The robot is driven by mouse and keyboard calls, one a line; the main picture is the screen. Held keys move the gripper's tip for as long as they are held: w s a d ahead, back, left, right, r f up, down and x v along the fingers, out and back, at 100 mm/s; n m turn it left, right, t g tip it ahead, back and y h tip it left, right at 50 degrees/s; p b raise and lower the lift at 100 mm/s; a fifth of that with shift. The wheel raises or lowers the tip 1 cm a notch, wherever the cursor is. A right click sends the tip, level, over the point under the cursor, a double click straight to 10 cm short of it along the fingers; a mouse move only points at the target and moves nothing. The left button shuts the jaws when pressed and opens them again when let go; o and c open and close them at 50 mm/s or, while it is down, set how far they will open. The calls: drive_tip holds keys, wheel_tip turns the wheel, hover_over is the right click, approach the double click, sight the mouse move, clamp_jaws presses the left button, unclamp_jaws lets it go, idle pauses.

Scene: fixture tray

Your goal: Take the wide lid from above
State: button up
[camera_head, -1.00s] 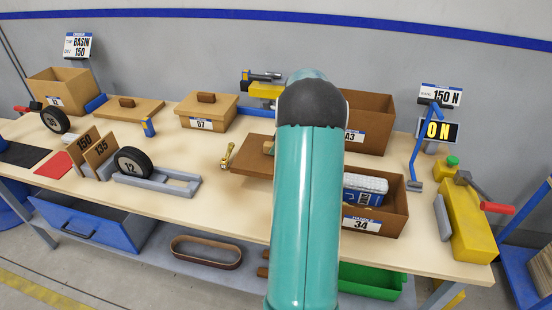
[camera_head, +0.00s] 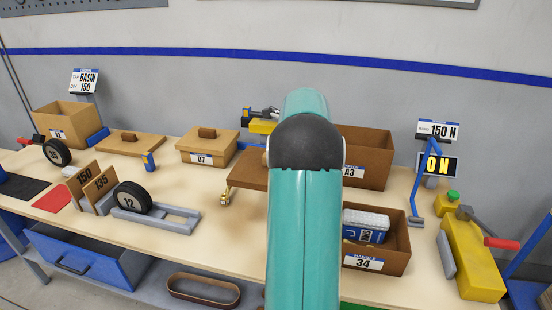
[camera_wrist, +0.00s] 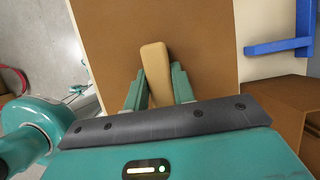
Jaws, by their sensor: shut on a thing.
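The wide lid is a flat brown board (camera_head: 247,170), partly hidden behind my arm in the head view. In the wrist view the lid (camera_wrist: 110,40) fills the upper middle, with a pale wooden handle (camera_wrist: 154,58) standing on it. My gripper (camera_wrist: 158,90) has its two teal fingers on either side of this handle, shut on it. In the head view my gripper is hidden behind my arm. The lid's visible left part appears raised above the bench, over a small brass fitting (camera_head: 224,198).
Right of my arm stand the open A3 box (camera_head: 365,150) and the open box 34 (camera_head: 385,255) with a blue-and-white item inside. The lidded box 07 (camera_head: 205,150) is to the left. A blue bracket (camera_wrist: 280,46) shows beside the lid in the wrist view.

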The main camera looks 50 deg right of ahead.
wheel_tip(320, 180, up, 16)
drive_tip(key=shift+f, duration=0.2)
idle(0.8)
drive_tip(key=shift+s+a, duration=0.1)
